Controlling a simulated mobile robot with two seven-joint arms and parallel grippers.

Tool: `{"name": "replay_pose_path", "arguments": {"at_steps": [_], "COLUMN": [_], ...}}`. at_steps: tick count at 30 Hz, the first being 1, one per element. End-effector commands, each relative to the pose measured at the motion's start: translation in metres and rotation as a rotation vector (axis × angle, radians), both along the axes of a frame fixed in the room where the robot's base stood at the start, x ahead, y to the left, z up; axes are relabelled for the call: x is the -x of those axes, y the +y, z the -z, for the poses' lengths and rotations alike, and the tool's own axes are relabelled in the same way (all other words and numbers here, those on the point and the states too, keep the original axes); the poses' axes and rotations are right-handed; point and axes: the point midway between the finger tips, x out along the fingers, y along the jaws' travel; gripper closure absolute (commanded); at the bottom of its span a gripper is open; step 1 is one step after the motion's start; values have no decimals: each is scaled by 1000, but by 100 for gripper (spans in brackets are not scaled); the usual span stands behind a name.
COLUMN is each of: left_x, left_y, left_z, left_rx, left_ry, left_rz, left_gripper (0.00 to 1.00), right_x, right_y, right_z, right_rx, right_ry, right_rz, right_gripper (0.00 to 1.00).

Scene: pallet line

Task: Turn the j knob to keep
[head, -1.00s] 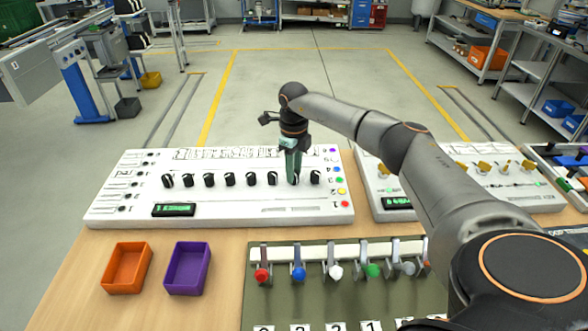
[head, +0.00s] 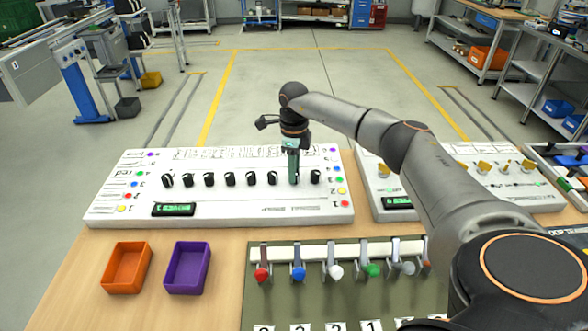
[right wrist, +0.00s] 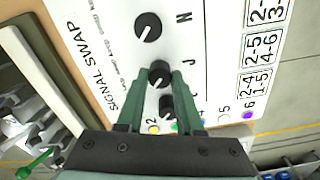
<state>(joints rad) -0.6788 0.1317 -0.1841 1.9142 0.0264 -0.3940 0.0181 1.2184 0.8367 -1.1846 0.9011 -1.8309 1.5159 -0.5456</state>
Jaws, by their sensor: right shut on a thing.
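The white panel (head: 240,206) on the bench bears a row of black knobs with white pointer lines. My right gripper (head: 294,180) points straight down and is shut on the second knob from the right, largely hiding it in the head view. In the right wrist view the green fingers (right wrist: 160,85) sit on either side of the j knob (right wrist: 158,74), beside the printed letter J. A knob by the letter N (right wrist: 148,27) stands free beyond it, and another knob (right wrist: 168,106) shows nearer, between the fingers. My left gripper is not in view.
The panel has a small green display (head: 174,209) and coloured dots at both ends. A second panel with yellow knobs (head: 483,167) stands at right. In front are an orange tray (head: 108,288), a purple tray (head: 168,288) and a board of coloured levers (head: 258,315).

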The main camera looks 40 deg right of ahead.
Motion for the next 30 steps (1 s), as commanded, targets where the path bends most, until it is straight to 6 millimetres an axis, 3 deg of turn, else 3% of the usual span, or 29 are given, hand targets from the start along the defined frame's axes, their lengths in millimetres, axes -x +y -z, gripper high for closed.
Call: {"name": "replay_pose_path", "arguments": {"at_steps": [1,2,9,20,23,30], "left_x": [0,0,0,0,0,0], "left_y": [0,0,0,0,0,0], "left_z": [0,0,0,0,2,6], "left_rx": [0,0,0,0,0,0], "left_ry": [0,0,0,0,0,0], "left_rz": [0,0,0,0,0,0], "left_gripper": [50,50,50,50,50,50], "right_x": [-1,-1,-1,-1,-1,-1], "right_y": [0,0,0,0,-1,0], "right_z": [-1,-1,-1,-6,-18,-70], "right_rx": [1,2,1,1,1,0], "right_ry": [-3,-4,-2,-3,-4,-7], "right_rz": [-3,-3,-1,0,1,0], "right_gripper": [100,63,36,34,34,34]}}
